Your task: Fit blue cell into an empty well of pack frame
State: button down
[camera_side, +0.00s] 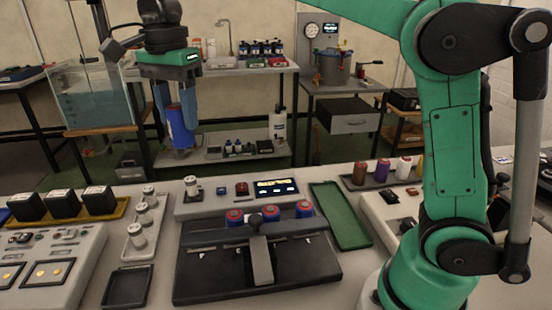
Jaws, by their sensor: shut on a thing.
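My gripper (177,118) hangs at the upper left with its blue fingers pointing down. It is shut on the blue cell (179,130), a blue cylinder with a pale lower end, held roughly upright well above the bench. The pack frame seems to be the dark fixture (205,262) at the front centre, below and to the right of my gripper. I cannot make out any empty well from this angle.
A control box with a lit display (276,188) stands behind the fixture. A green tray (341,215) lies empty to its right. A rack of coloured cylinders (383,172) is farther right. White-grey knobbed parts (138,235) and an empty black tray (128,287) lie left.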

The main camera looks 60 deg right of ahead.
jog(key=f, duration=2)
jog(key=shift+a, duration=0.2)
jog(key=shift+f, duration=0.3)
jog(key=shift+c, duration=1.9)
grip_release()
notch_tip(320, 180, up, 12)
jog(key=s+d+f+n+t, duration=0.3)
jog(key=s+d+n+t, duration=0.4)
jog(key=n, duration=0.9)
jog(key=s, duration=0.2)
jog(key=shift+s+f, duration=0.2)
jog(key=shift+s, duration=0.1)
